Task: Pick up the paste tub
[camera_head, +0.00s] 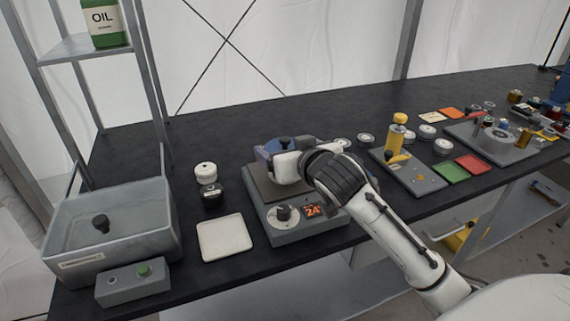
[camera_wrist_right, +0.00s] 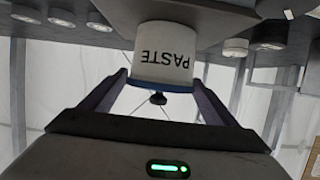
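The white paste tub (camera_wrist_right: 163,55) shows in the right wrist view, upside down in that picture, with its PASTE label, a blue rim and a small black knob. In the head view its blue top (camera_head: 284,145) shows over the hot plate (camera_head: 285,235), and my right gripper hides much of it. My right gripper (camera_wrist_right: 160,82) has one finger on each side of the tub, with the tips close to its sides. I cannot tell whether they touch it, or whether the tub rests on the plate. My left gripper is not in view.
Left of the hot plate are a white tray (camera_head: 224,238), a white jar (camera_head: 205,172), a black jar (camera_head: 211,195) and a grey basin (camera_head: 115,235). To the right are a yellow bottle (camera_head: 396,137), a green card (camera_head: 451,170) and a red card (camera_head: 473,165).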

